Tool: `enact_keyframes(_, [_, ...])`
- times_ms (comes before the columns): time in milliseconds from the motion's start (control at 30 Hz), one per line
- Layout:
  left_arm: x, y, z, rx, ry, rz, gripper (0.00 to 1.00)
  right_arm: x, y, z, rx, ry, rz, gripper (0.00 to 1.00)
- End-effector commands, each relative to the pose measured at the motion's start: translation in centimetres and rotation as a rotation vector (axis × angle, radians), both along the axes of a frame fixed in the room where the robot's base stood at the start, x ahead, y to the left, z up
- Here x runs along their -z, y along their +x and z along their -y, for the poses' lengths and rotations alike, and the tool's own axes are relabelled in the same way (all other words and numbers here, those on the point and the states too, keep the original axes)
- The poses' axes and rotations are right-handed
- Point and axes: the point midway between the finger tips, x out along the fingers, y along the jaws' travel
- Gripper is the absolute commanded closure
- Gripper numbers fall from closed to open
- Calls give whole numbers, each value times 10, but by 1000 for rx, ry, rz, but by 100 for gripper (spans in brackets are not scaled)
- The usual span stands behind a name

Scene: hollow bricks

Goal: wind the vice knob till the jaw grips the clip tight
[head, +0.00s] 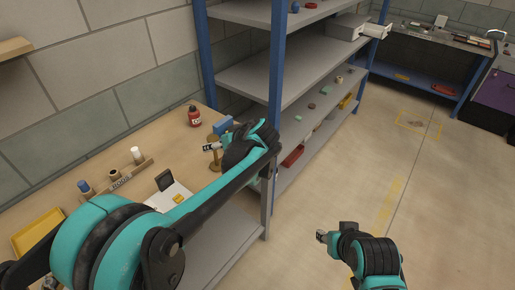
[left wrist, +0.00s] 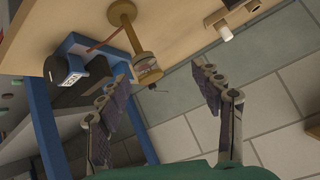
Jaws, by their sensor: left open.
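A blue block-like thing (head: 223,126), possibly the vice, stands at the bench's far end beside the shelf post. In the left wrist view a blue frame (left wrist: 72,44) with a dark labelled block shows. A brass stand (head: 214,160) is near it; in the left wrist view its round base (left wrist: 122,12) and ringed head (left wrist: 147,68) show. I cannot make out the jaw, knob or clip for certain. My left gripper (head: 207,147) is over the bench by the brass stand; its fingers (left wrist: 170,90) are spread and empty. My right gripper (head: 321,236) is above the floor, its opening unclear.
A red bottle (head: 194,117) stands behind on the bench (head: 160,125). A yellow tray (head: 38,232), a wooden rack (head: 130,173) and a dark block (head: 164,180) are nearer. The shelving (head: 255,75) rises close to my left arm.

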Motion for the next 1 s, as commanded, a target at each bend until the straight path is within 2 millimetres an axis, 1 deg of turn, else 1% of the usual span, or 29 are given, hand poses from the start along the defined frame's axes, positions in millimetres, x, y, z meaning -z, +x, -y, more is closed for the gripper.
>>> enact_keyframes(33, [11,23,17,-31,29,49,34,3,0,0,0,0,0,60])
enact_keyframes(100, [23,48,35,-84,65,132,34,6,0,0,0,0,0,60])
enact_keyframes(167, [34,67,53,-125,94,212,34,7,0,0,0,0,0,60])
enact_keyframes(200, [43,77,66,-150,110,269,34,9,0,0,0,0,0,60])
enact_keyframes(267, [57,90,86,-184,133,360,34,11,0,0,0,0,0,60])
enact_keyframes(300, [67,97,99,-203,144,422,34,12,0,0,0,0,0,60])
enact_keyframes(400, [90,106,130,-241,164,574,34,14,0,0,0,0,0,60])
enact_keyframes(500, [110,107,154,-265,171,703,34,16,0,0,0,0,0,60])
enact_keyframes(600, [124,105,170,-277,170,795,34,17,0,0,0,0,0,60])
enact_keyframes(700, [131,103,178,-283,168,848,34,18,0,0,0,0,0,60])
enact_keyframes(767, [133,103,178,-285,169,864,34,19,0,0,0,0,0,60])
enact_keyframes(867, [134,109,170,-288,168,871,34,22,0,0,0,0,0,60])
enact_keyframes(1000, [135,123,150,-288,168,868,34,29,0,0,0,0,0,60])
